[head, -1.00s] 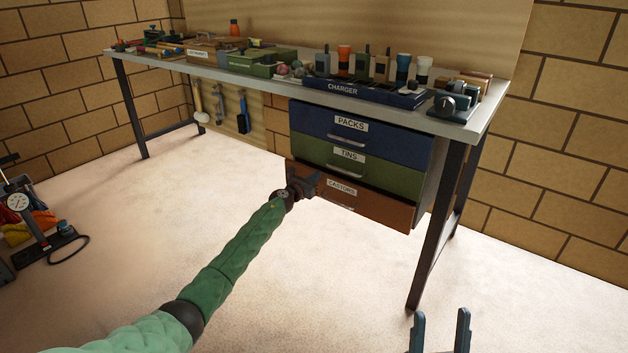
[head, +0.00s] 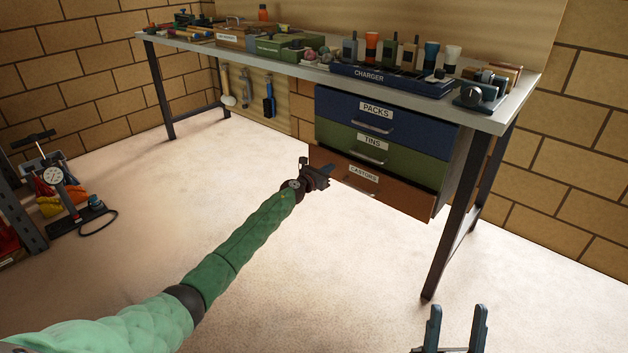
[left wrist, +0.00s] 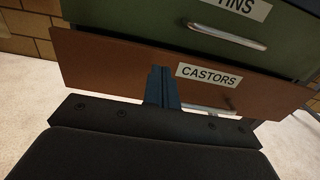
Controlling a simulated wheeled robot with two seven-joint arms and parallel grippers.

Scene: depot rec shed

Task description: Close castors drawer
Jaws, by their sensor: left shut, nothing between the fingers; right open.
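The castors drawer (head: 400,198) is the brown bottom drawer of the unit under the bench. Its front stands out a little from the green tins drawer (head: 410,160) above, with a dark gap along its top edge. It also shows in the left wrist view (left wrist: 110,66), with its "CASTORS" label and partly hidden handle. My left gripper (head: 325,170) is shut and empty at the left part of the drawer front. Its fingers (left wrist: 162,88) overlap the front left of the label; I cannot tell whether they touch it. My right gripper (head: 456,312) is open and empty, low at the right.
The blue packs drawer (head: 415,125) at the top looks shut. The bench leg (head: 450,225) stands right of the drawers. The benchtop (head: 505,118) holds a charger, radios and cases. The floor before the drawers is clear.

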